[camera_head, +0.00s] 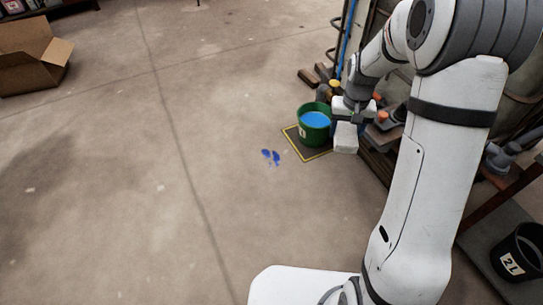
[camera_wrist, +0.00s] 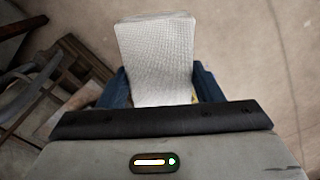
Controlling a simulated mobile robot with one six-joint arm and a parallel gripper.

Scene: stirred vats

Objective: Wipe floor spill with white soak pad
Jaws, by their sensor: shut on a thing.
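A white soak pad (camera_head: 346,138) is held in my gripper (camera_head: 352,117), beside and to the right of a green bucket in the head view. In the wrist view the white textured pad (camera_wrist: 158,58) stands out between the blue fingers of my gripper (camera_wrist: 160,88). The jaws are shut on it. The spill does not show in the wrist view.
The green bucket (camera_head: 315,118) with blue liquid stands on a dark mat with a yellow border (camera_head: 303,153). Pipes and equipment line the right side. A black bucket marked 2L (camera_head: 517,254) is at lower right. An open cardboard box (camera_head: 30,62) is at upper left. The floor at left is mostly clear.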

